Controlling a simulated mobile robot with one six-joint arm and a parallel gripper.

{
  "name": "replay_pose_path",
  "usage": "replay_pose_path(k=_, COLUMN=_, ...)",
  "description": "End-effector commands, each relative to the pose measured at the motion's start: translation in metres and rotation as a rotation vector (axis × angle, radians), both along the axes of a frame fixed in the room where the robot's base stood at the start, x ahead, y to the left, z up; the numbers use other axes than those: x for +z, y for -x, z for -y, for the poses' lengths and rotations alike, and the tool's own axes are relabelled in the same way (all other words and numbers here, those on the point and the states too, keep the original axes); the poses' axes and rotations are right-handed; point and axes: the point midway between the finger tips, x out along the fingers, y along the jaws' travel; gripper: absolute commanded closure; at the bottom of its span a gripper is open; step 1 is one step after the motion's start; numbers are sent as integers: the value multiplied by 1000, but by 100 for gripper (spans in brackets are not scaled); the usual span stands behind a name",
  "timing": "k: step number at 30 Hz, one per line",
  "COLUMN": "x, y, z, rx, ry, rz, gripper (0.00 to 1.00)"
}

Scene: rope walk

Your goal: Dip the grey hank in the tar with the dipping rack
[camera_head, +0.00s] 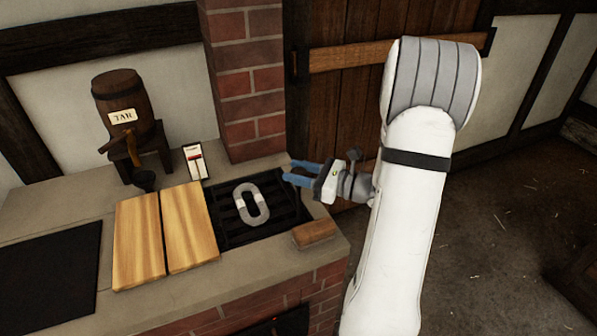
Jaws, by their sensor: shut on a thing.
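The grey hank (238,207), an oval loop with pale bands, lies on a black barred rack (229,228) set in the counter top. The rack looks level with the counter. My gripper (287,172) is over the rack's back right corner, right of the hank and apart from it. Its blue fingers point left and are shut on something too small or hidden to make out. A brown barrel (113,88) labelled TAR stands on a dark stand at the back left. No tar surface is clearly visible.
Two pale wooden boards (139,243) lie left of the rack. A small white box with a red mark (195,161) stands behind them. A brown block (315,233) sits at the rack's front right. A black panel (48,285) is far left. A brick pillar (247,85) rises behind.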

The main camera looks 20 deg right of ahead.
Motion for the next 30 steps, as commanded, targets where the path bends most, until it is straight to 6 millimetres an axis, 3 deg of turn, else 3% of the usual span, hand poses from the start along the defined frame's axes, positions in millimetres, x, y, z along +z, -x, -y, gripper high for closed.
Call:
replay_pose_path(k=8, x=0, y=0, z=0, rx=0, ry=0, rz=0, gripper=100)
replay_pose_path(k=14, x=-6, y=0, z=0, rx=0, ry=-1, rz=-1, gripper=100)
replay_pose_path(k=22, x=-44, y=0, z=0, rx=0, ry=-1, rz=-2, gripper=100)
replay_pose_path(k=30, x=-45, y=0, z=0, rx=0, ry=0, rz=-1, gripper=100)
